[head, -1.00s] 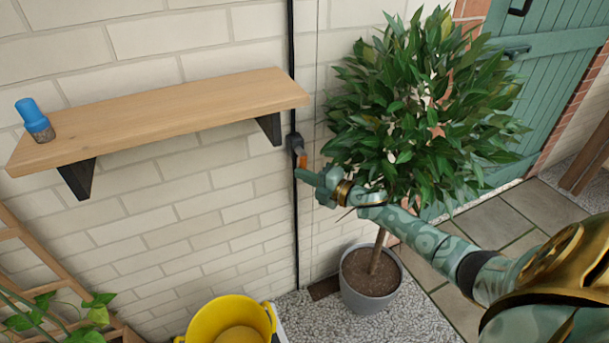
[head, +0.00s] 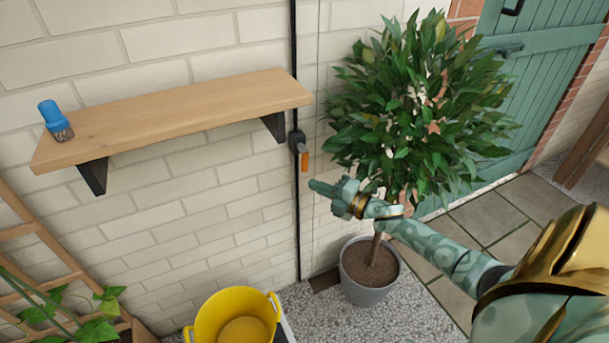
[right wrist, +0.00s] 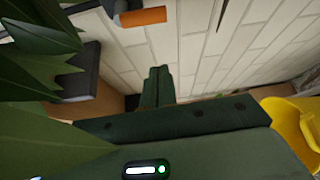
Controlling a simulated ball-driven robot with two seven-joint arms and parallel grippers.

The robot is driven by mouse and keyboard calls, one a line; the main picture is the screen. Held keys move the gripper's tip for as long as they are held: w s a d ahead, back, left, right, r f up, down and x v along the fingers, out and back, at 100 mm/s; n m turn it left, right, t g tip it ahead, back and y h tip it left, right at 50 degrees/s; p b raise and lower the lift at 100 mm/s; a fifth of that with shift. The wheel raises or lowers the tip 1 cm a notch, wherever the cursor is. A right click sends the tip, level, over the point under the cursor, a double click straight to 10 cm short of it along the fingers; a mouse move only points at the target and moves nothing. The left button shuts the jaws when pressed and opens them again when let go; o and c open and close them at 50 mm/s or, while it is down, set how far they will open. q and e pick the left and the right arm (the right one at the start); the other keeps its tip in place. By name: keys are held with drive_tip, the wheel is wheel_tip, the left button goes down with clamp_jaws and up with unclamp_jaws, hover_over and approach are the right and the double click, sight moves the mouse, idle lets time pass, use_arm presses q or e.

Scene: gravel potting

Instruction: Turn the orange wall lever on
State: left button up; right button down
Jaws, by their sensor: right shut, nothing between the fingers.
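The wall lever has an orange handle (head: 304,162) that hangs downward from a dark box (head: 297,138) on the black wall conduit, just below the shelf's right end. The orange handle also shows at the top of the right wrist view (right wrist: 142,16). My right gripper (head: 314,186) is shut and empty. It is below and to the right of the handle in the head view, with a visible gap. Its closed fingers (right wrist: 157,86) show in the right wrist view, apart from the handle. My left gripper is not in view.
A wooden shelf (head: 180,115) holds a blue-topped bottle (head: 56,120). A leafy potted tree (head: 420,110) stands close beside my right arm. A yellow bucket (head: 237,318) is below, and a trellis (head: 40,250) is at left. The wall under the shelf is clear.

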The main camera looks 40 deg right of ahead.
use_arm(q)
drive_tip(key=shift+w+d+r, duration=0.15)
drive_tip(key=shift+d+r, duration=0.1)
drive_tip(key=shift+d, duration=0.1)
use_arm(e)
drive_tip(key=v, duration=0.2)
drive_tip(key=shift+s, duration=0.35)
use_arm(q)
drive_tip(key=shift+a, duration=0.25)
use_arm(e)
drive_tip(key=shift+f, duration=0.1)
